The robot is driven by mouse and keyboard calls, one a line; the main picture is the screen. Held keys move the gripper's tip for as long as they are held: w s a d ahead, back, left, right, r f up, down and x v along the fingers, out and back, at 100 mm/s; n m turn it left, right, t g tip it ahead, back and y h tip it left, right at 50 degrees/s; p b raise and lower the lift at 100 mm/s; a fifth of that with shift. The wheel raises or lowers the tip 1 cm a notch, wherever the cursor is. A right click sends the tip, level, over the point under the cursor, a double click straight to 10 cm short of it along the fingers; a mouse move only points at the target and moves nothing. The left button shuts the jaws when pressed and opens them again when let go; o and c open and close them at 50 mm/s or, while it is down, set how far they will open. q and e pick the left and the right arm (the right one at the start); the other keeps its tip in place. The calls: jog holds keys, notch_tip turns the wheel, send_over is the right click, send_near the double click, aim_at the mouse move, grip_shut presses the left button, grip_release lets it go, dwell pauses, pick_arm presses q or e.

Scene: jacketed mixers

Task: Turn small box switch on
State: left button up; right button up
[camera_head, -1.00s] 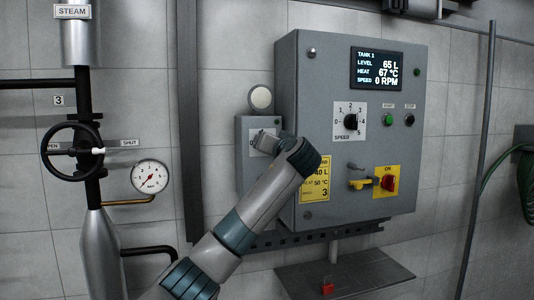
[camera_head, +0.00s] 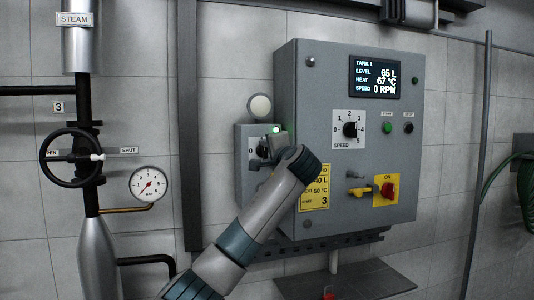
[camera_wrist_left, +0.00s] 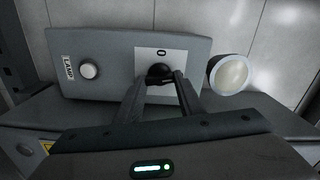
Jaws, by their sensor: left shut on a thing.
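The small grey box (camera_head: 243,187) is on the wall at the left side of the large control cabinet, partly hidden by my left arm. Its white switch plate, marked 0, carries a black switch knob (camera_wrist_left: 159,73), seen in the left wrist view. My left gripper (camera_head: 265,149) is at this plate. Its fingers (camera_wrist_left: 162,76) are shut on the knob, one on each side. The knob's exact pointing direction is hidden. A pale button (camera_wrist_left: 88,70) labelled LAMP sits on the same box. A round whitish lamp (camera_head: 259,107) above the box looks unlit. My right gripper is not in view.
The control cabinet (camera_head: 313,130) stands out close to the right of my left gripper, with a speed dial (camera_head: 349,129) and a red switch (camera_head: 388,190). A steam valve wheel (camera_head: 72,157) and gauge (camera_head: 148,184) are at the left.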

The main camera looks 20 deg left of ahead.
pick_arm(q)
jog(key=shift+f+m, duration=0.1)
jog(key=shift+m, duration=1.1)
jog(key=o, duration=1.1)
jog(key=shift+d, duration=0.1)
jog(key=shift+c, duration=0.2)
